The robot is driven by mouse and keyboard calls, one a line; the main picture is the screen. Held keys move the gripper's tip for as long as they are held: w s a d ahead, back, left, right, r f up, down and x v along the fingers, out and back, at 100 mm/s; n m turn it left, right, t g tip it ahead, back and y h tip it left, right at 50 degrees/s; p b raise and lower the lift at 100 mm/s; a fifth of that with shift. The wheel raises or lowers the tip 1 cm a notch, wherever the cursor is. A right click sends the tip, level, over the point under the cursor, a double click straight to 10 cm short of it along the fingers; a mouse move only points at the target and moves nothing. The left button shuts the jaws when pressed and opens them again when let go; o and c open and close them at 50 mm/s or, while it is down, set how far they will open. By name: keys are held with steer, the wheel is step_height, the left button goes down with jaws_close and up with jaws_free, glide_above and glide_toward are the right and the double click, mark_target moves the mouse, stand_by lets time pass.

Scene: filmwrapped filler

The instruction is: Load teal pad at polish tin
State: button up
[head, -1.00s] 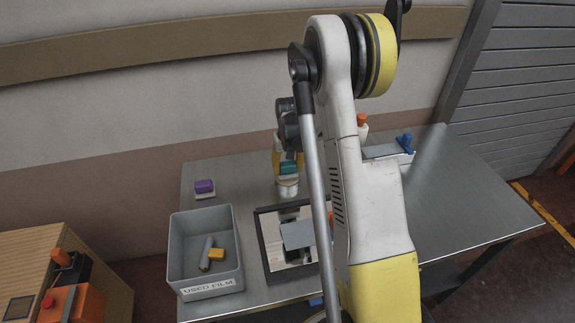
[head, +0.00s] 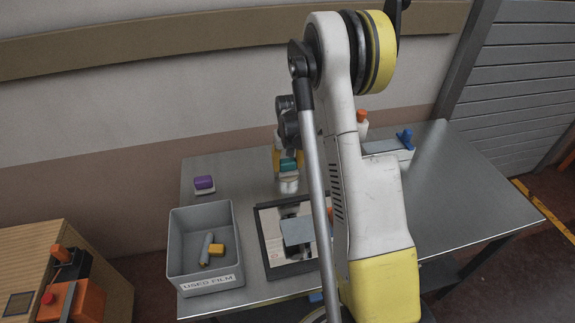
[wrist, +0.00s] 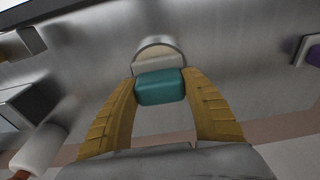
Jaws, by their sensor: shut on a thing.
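The teal pad (head: 288,164) is between the yellow fingers of my gripper (wrist: 162,98), which is shut on its sides. The pad (wrist: 159,88) looks level in the wrist view. The polish tin (head: 288,185), a short metallic cylinder, stands on the steel table directly below the pad. In the wrist view the tin's round rim (wrist: 158,40) shows beyond the pad, around a pale beige area. I cannot tell whether the pad touches the tin's contents.
A purple pad (head: 204,183) lies left of the tin. A grey bin (head: 176,246) marked USED FILM holds a grey roll and a yellow block. A dark-framed panel (head: 268,250) lies in front. A white bottle with an orange cap (head: 362,118) and a blue-knobbed box (head: 405,152) stand right.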

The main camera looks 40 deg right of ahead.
mark_target(287, 160)
steer(key=shift+f+b, duration=0.5)
steer(key=shift+b, duration=0.05)
stand_by(1.4)
steer(key=shift+r, duration=0.1)
steer(key=shift+r+p, duration=2)
steer(key=shift+r, duration=1.45)
